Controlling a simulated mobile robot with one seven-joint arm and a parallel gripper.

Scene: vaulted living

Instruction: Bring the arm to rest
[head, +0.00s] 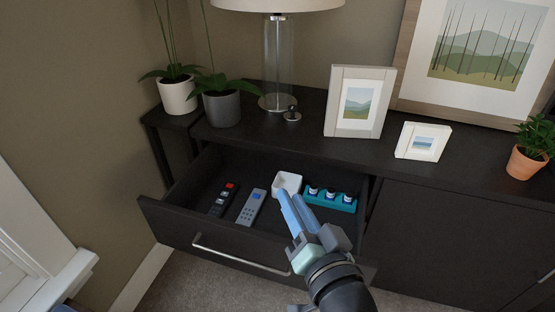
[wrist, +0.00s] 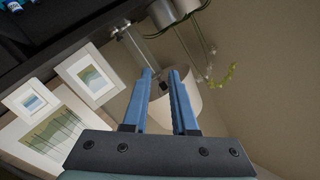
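My gripper (head: 289,196) is above the right part of the open drawer (head: 165,221) in the head view, with its blue fingers pointing up and away toward the cabinet. In the wrist view my gripper (wrist: 161,74) has its two fingers apart with nothing held between them. The fingers partly cover the drawer's contents behind them. The wrist camera looks past the fingers at the lamp shade (wrist: 188,103) and the wall.
On the cabinet stand a lamp (head: 278,65), picture frames (head: 360,100) and potted plants (head: 222,108).

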